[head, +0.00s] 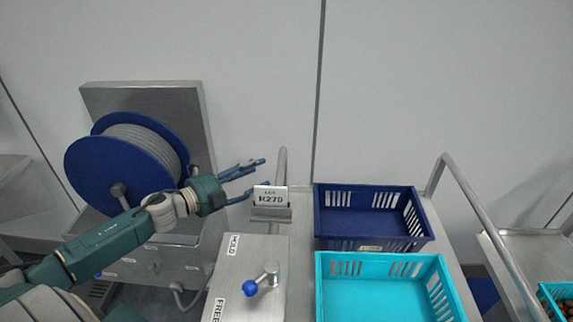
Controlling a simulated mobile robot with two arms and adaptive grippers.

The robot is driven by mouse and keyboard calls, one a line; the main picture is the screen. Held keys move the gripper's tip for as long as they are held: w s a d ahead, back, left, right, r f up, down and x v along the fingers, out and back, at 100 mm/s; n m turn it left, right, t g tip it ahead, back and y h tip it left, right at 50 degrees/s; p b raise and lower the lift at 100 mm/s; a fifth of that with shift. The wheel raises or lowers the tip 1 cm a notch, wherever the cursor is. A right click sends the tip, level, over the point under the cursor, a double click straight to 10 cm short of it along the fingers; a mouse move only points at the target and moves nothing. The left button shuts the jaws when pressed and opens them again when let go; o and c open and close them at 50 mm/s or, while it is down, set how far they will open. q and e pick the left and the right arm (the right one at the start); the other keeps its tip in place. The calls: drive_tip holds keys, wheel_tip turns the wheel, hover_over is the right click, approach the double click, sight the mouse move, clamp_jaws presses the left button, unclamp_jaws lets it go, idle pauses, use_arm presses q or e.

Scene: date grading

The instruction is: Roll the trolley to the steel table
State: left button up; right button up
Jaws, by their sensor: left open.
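The trolley (301,244) is a steel cart with a bare top edge and a curved handle rail (475,212) on its right. On it stand a dark blue crate (368,244) and a turquoise crate (440,290), both looking empty. A steel box with a blue-knobbed lever (263,279) and the words HOLD and FREE is at its left. My left gripper (262,176) is open and empty, just left of a card reading R270 (270,196). I cannot tell whether it touches the card. My right gripper is out of view.
A blue hose reel (125,160) on a steel stand is at the left, behind my left arm. A steel surface (540,250) at the right edge bears a turquoise crate (550,298) with brown items. A pale wall closes the back.

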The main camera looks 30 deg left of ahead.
sight(280, 163)
use_arm(q)
drive_tip(key=p+x, duration=0.1)
drive_tip(key=x, duration=0.8)
drive_tip(key=shift+w+p, duration=0.3)
drive_tip(key=shift+w+d+f, duration=0.1)
drive_tip(key=shift+w+f, duration=0.1)
drive_tip(key=shift+w, duration=0.15)
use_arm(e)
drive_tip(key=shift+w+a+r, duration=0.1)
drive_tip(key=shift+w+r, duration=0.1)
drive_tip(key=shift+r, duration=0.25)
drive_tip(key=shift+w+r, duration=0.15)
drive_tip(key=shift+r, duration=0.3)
use_arm(q)
clamp_jaws()
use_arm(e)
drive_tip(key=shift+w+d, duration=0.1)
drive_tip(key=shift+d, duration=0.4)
